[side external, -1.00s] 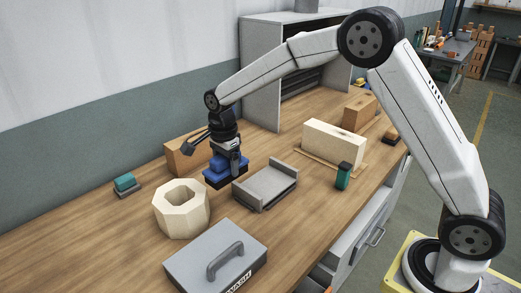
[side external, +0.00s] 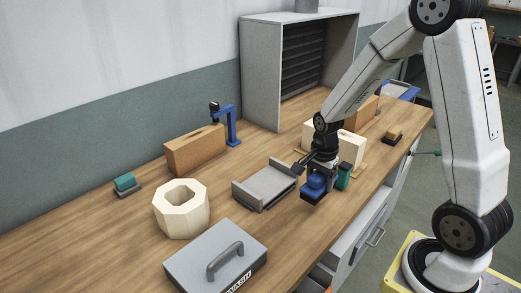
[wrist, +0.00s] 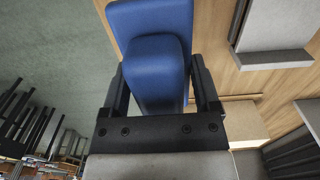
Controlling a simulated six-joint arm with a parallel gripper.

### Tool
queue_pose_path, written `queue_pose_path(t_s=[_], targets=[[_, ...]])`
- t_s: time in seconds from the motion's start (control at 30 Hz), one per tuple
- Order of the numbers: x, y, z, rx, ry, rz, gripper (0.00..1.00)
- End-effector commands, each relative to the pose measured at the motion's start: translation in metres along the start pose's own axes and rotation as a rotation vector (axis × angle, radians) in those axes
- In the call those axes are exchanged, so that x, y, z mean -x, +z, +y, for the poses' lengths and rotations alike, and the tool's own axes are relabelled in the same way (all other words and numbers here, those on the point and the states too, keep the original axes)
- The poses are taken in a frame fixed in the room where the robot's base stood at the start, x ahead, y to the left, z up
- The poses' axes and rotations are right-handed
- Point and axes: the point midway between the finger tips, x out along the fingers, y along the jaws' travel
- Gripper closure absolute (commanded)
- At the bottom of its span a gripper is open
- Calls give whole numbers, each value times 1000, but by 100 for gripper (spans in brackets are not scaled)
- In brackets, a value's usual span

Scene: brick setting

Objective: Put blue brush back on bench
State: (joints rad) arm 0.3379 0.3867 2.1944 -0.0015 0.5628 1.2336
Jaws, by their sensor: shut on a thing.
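The blue brush (side external: 316,187) has a blue body and a dark underside. My gripper (side external: 319,176) is shut on it, near the front edge of the bench and right of the grey tray. In the wrist view the blue brush (wrist: 154,60) sits between the two dark fingers of my gripper (wrist: 160,85). The wooden bench (side external: 130,235) lies below. I cannot tell whether the brush touches the bench top or is a little above it.
The grey tray (side external: 264,185) is just left of the brush. A cream octagonal ring (side external: 182,209) and a grey lidded box (side external: 216,258) are further left. Bare bench lies in front of the tray.

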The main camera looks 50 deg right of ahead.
Motion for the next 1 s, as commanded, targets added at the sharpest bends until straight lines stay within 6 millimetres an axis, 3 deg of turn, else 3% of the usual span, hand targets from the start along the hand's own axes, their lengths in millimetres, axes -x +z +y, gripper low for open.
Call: queue_pose_path(t_s=[0.37,0.73,1.0], targets=[[-5,-3,8,0,1,0,76],[-39,-3,7,0,2,-1,76],[-46,-3,6,0,-1,0,76]])
